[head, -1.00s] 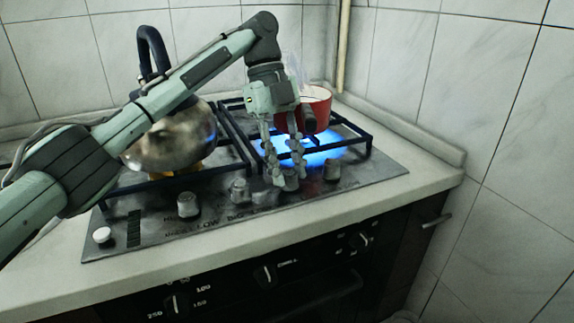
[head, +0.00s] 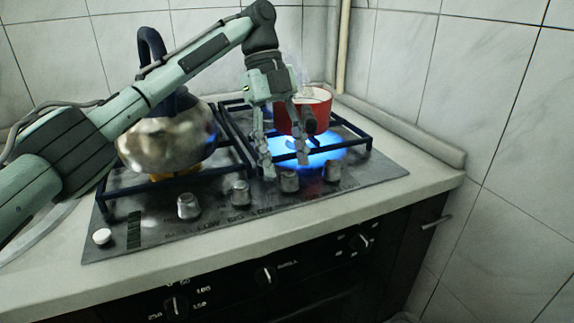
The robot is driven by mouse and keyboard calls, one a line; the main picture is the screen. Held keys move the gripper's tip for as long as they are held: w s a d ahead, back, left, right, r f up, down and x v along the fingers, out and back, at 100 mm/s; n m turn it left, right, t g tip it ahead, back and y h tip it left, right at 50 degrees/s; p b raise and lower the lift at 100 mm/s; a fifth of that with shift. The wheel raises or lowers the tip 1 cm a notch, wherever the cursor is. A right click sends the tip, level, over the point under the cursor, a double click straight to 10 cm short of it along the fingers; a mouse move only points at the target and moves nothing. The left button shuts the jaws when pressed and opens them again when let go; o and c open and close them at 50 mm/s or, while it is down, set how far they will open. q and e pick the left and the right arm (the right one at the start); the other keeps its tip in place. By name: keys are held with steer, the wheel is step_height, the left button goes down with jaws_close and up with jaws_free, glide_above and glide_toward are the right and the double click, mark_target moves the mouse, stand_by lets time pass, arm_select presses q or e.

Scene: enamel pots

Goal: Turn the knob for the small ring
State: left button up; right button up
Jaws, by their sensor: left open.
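The stove top (head: 345,188) has a row of knobs along its front: a far-left knob (head: 189,206), a second knob (head: 241,192), a third knob (head: 289,182) and a far-right knob (head: 332,171). I cannot tell from the picture which one serves the small ring. My left gripper (head: 286,166) is open and empty, fingers pointing down. Its fingertips are just above and behind the third knob, apart from it as far as I can see. A blue flame (head: 322,155) burns at the right, under the red pot (head: 318,112). My right gripper is not in view.
A metal kettle (head: 165,140) with a dark handle stands at the left on the black grate, with a yellow glow beneath it. A white button (head: 102,236) sits at the front left. The counter edge (head: 300,232) in front is clear. Tiled walls close off the back and right.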

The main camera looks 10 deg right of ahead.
arm_select(q)
steer(key=v, duration=0.6)
steer(key=shift+w, duration=0.1)
